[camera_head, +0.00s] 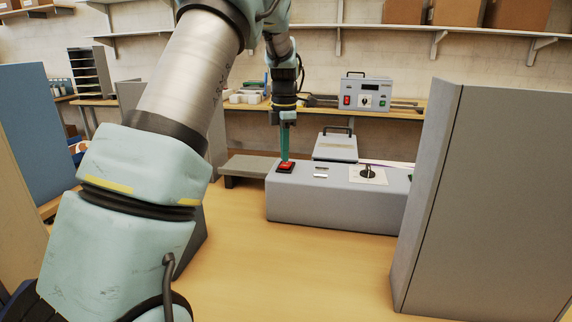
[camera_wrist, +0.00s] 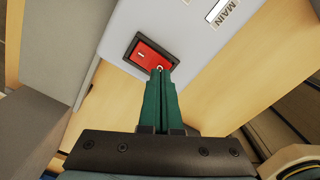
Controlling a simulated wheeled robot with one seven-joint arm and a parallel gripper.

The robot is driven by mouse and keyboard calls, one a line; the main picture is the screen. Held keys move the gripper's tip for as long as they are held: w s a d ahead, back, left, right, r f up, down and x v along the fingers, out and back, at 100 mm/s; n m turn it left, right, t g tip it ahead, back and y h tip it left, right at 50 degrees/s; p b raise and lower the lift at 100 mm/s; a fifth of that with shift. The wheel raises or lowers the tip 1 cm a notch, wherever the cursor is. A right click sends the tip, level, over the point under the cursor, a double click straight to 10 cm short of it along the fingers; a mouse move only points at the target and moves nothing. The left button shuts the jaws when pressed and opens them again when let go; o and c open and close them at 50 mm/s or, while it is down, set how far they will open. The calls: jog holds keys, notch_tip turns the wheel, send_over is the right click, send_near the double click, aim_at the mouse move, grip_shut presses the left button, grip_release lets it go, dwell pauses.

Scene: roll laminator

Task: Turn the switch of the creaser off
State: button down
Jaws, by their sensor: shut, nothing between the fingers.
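The creaser is a grey box-shaped machine (camera_head: 335,209) on the wooden table. Its red rocker switch (camera_head: 286,166) sits in a black frame at the left end of the top. In the wrist view the red switch (camera_wrist: 148,55) shows a white line mark and a small round mark, the latter right at my fingertips. My gripper (camera_head: 285,158) points down at the switch with its green fingers together and empty. In the wrist view the fingertips (camera_wrist: 160,72) are at the switch's round-marked end; whether they touch it I cannot tell.
A "MAIN" label (camera_wrist: 226,14) lies beside the switch. A round knob (camera_head: 369,171) stands on a white plate at the machine's right. A tall grey panel (camera_head: 490,200) rises at the right. A control box (camera_head: 366,93) stands on the back bench. The front tabletop is clear.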

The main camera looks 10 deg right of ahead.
aim_at(284, 165)
jog(key=shift+f+b, duration=0.35)
jog(key=shift+f, duration=0.55)
dwell(0.3)
notch_tip(284, 165, up, 7)
jog(key=p, duration=0.6)
dwell(0.4)
jog(key=s+a+f+m+b, duration=0.2)
jog(key=s+a+f+m, duration=0.3)
jog(key=s+a+m, duration=0.5)
jog(key=s+a+f+m+t+b, duration=0.1)
jog(key=s+a+f+m+b, duration=0.2)
jog(key=s+a+m, duration=0.7)
jog(key=s+a+f, duration=0.2)
jog(key=a, duration=0.1)
jog(key=shift+a+t, duration=0.3)
jog(key=shift+a, duration=0.1)
